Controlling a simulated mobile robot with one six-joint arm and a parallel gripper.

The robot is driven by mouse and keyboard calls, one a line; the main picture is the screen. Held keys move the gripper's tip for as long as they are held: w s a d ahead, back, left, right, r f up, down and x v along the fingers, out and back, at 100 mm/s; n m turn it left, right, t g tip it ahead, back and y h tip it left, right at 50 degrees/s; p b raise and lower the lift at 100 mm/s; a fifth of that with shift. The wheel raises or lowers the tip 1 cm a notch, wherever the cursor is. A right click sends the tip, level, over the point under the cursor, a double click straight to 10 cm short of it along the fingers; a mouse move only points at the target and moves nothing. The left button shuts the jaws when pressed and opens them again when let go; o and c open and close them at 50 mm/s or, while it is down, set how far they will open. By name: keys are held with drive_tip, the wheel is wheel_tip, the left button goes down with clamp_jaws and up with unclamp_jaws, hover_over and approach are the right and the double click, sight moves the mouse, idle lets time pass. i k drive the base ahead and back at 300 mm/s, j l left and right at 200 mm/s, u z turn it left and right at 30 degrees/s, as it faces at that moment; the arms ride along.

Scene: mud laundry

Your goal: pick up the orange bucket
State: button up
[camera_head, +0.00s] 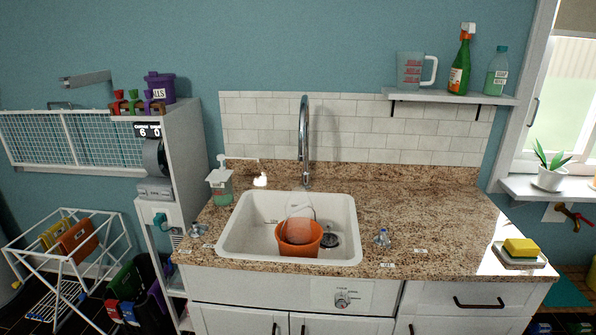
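The orange bucket (299,241) sits in the white sink basin (236,240), a little right of the basin's middle and near its front wall. It looks upright, with a thin wire handle raised above its rim. A pale, semi-transparent shape shows at the top of the bucket; I cannot tell what it is. A dark round drain (329,240) lies just right of the bucket. My gripper is not in view.
The tall chrome faucet (305,140) rises behind the basin. A soap bottle (221,187) stands left of the sink; a tap knob (381,237) and a yellow sponge (521,247) on a tray are to the right. Bare granite counter (430,215) lies between them.

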sight(299, 236)
drive_tip(key=i+j, duration=0.15)
drive_tip(key=j, duration=0.2)
drive_tip(key=i+j+z, duration=0.1)
drive_tip(key=j, duration=0.3)
drive_tip(key=i+j+z, duration=0.1)
drive_tip(key=j, duration=0.25)
drive_tip(key=i+l+u, duration=0.1)
drive_tip(key=i+u, duration=0.2)
drive_tip(key=i, duration=0.25)
drive_tip(key=i+l+u, duration=0.25)
drive_tip(key=i, duration=0.3)
